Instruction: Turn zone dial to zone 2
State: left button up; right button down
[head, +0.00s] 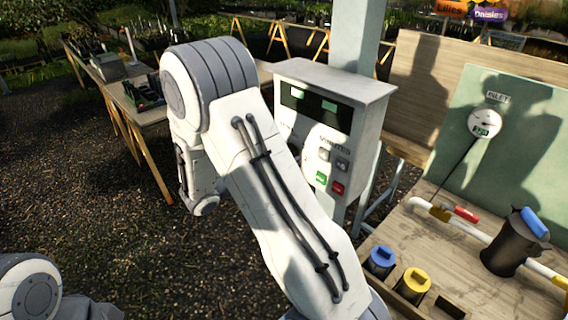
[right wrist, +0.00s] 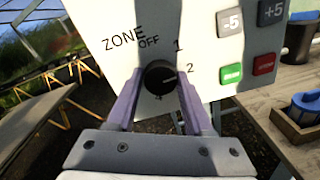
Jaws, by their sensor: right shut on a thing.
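The zone dial (right wrist: 160,75) is a round black knob on the white front of the control box, under the word ZONE. Around it I read OFF, 1, 2 and 4 in the right wrist view; the right finger seems to cover the place of 3. In the head view my own arm hides the dial and this gripper. My left gripper is out of view.
The control box (head: 362,92) stands on a post, with a dark display, grey buttons, a green button (head: 320,178) and a red button (head: 338,187). To its right is a wooden bench (head: 395,238) with pipework, a black filter housing (head: 508,250) and blue and yellow capped parts.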

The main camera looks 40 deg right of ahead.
jog(key=shift+m+b, duration=1.3)
jog(key=shift+c, duration=1.4)
grip_release()
jog(key=a+b, duration=0.2)
jog(key=a, duration=0.8)
jog(key=shift+s+a+r, duration=0.25)
